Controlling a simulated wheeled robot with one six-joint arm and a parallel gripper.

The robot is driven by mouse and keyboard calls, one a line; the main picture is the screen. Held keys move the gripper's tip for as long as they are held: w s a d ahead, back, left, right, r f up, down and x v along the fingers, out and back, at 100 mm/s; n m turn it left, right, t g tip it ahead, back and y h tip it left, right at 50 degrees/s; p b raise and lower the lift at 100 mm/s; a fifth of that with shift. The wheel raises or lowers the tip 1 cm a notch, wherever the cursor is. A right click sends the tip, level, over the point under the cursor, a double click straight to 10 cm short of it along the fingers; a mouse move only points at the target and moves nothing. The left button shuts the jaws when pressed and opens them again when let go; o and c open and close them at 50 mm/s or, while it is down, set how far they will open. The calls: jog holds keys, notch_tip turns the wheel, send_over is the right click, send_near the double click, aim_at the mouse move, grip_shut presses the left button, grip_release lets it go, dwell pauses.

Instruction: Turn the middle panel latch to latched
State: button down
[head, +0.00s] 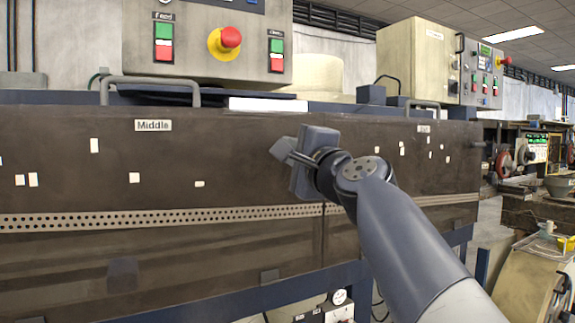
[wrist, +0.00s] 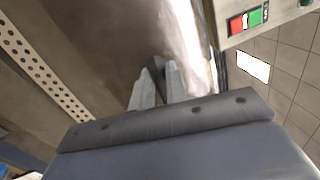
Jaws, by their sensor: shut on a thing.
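The middle panel (head: 60,165) is a dark brown metal front with a white "Middle" label (head: 153,125) near its top edge. My gripper (head: 283,152) is at the upper right part of this panel. In the wrist view, its two grey fingers (wrist: 158,82) are shut on a small dark piece, which looks like the latch (wrist: 157,65). The fingers cover part of the latch. In the head view my gripper hides the latch, so I cannot tell its angle.
A perforated strip (head: 150,217) runs along the panel below my gripper. A grey rail handle (head: 150,80) stands above the panel. A control box with buttons and a red emergency stop (head: 231,37) is above. Another labelled panel (head: 440,150) lies right.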

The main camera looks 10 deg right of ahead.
jog(key=shift+f+n+b, duration=0.25)
jog(key=shift+n+b, duration=0.35)
jog(key=shift+n, duration=0.2)
jog(key=c, duration=1.4)
grip_release()
jog(key=shift+s, duration=0.1)
jog(key=b+v, duration=0.2)
jog(key=v, duration=0.8)
jog(key=shift+s+d, duration=0.15)
jog(key=shift+s, duration=0.1)
jog(key=shift+w, duration=0.1)
jog(key=p+x, duration=0.2)
jog(key=x, duration=0.8)
jog(key=shift+w, duration=0.25)
